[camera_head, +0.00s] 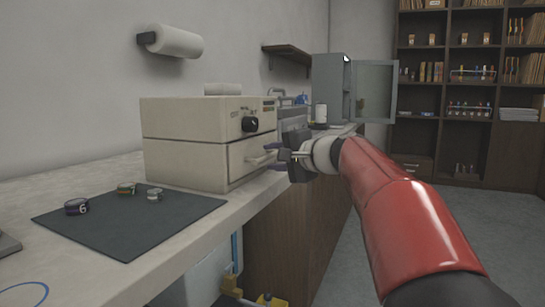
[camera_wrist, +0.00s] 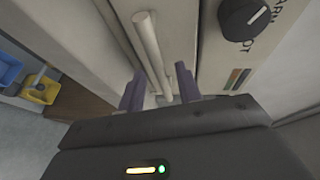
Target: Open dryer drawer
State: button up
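The dryer (camera_head: 190,120) is a beige box on the counter with a black knob on its upper front. Its drawer (camera_head: 238,165) is the lower front panel and looks flush with the body. The drawer's pale bar handle (camera_head: 262,158) also shows in the wrist view (camera_wrist: 150,45). My gripper (camera_head: 272,155) is at the drawer front, by the handle. In the wrist view its two purple fingers (camera_wrist: 160,88) stand apart, one on each side of the bar, with visible gaps. Contact with the bar cannot be made out.
A dark mat (camera_head: 130,225) with several small round pieces lies on the counter (camera_head: 215,235) before the dryer. A grey cabinet (camera_head: 333,85) with its door open stands farther back. Blue and yellow items (camera_head: 265,300) are below the counter. The floor to the right is clear.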

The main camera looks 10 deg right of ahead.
jog(key=shift+w+a, duration=0.2)
jog(key=shift+w, duration=0.1)
grip_shut()
jog(key=shift+f, duration=0.1)
jog(key=s+d+b, duration=0.2)
jog(key=s+d, duration=0.9)
jog(key=d, duration=0.4)
jog(key=shift+d, duration=0.15)
jog(key=shift+s, duration=0.1)
grip_release()
